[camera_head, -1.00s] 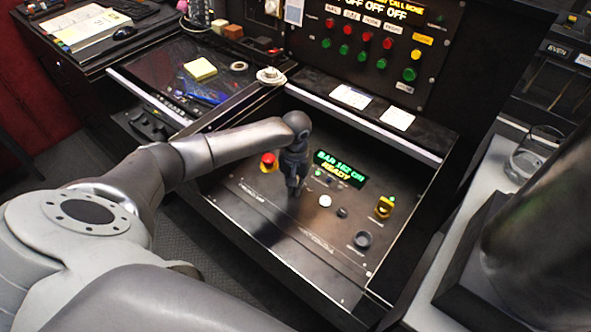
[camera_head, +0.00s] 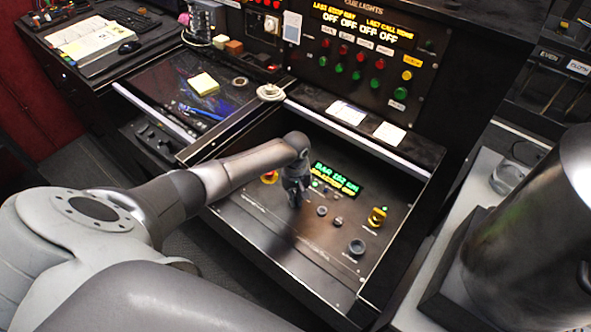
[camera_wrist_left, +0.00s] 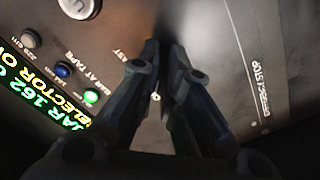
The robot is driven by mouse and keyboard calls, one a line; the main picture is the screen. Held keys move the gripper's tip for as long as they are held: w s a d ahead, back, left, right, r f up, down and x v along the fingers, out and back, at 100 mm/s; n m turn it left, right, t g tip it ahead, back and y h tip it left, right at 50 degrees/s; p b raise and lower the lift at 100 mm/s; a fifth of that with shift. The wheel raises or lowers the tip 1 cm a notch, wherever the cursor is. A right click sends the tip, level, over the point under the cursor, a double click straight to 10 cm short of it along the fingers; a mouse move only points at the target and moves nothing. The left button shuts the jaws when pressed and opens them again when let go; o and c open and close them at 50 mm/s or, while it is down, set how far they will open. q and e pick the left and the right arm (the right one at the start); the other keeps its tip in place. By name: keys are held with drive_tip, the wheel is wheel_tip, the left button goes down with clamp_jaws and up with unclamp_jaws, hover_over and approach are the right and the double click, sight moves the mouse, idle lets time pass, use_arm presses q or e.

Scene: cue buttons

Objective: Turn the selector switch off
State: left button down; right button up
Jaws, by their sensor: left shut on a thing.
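My left gripper (camera_head: 295,202) is down at the sloping black control panel (camera_head: 262,225), left of and below the lit display (camera_head: 335,180). In the left wrist view its fingers (camera_wrist_left: 160,48) are close together, shut on a small part of the panel. This appears to be the selector switch, which the fingers hide, so its angle cannot be read. The display also shows in the left wrist view (camera_wrist_left: 40,108), with a top line like "BAR 162 ON" and a second line starting "SELECTOR O", its end cut off. My right gripper is not in view.
A red stop button (camera_head: 269,177) is left of the gripper. A round grey button (camera_head: 321,210), a yellow switch (camera_head: 377,216) and a black knob (camera_head: 357,247) are to its right. A green-lit button (camera_wrist_left: 92,96) is near the fingers. An upright cue-light panel (camera_head: 360,60) stands behind.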

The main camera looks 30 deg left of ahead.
use_arm(q)
drive_tip(key=shift+r, duration=0.1)
drive_tip(key=c, duration=1.6)
unclamp_jaws()
wheel_tip(320, 180, up, 12)
